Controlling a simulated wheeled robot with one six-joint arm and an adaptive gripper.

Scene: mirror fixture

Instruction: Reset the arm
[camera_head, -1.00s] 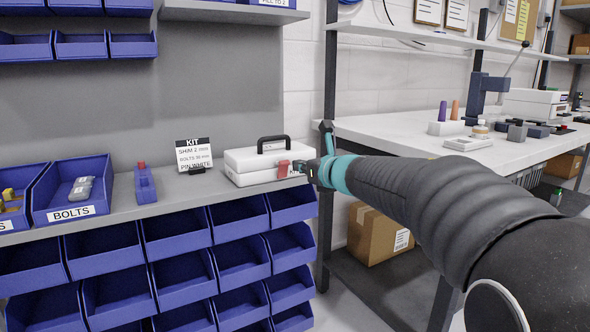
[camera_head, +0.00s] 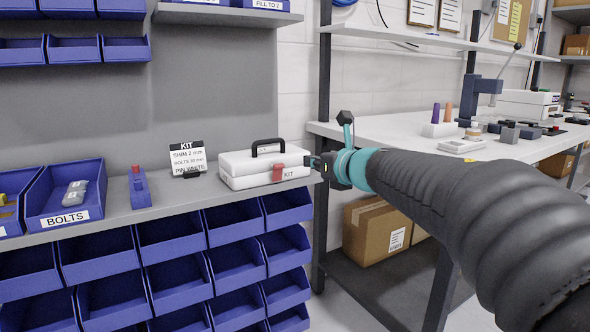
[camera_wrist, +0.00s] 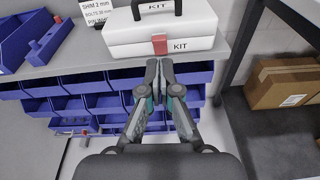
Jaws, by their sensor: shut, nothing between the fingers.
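My arm reaches in from the right in the head view, in a black sleeve with a teal wrist ring. My gripper (camera_head: 314,162) is at its end, just right of the white kit case, and its fingers are partly hidden by the wrist. In the wrist view my gripper (camera_wrist: 159,62) shows its two fingers together with nothing between them, in front of the shelf edge. The white kit case (camera_head: 240,173) is closed, with a black handle and a red latch (camera_head: 278,173). It also shows in the wrist view (camera_wrist: 205,42), beyond the fingertips and apart from them.
The case stands on a grey shelf (camera_head: 195,200) with blue bins (camera_head: 170,240) below its edge. A kit card (camera_head: 187,158), a blue holder (camera_head: 140,190) and a bolts bin (camera_head: 65,195) stand to the left. A white workbench (camera_head: 400,140) and cardboard box (camera_head: 375,232) are right.

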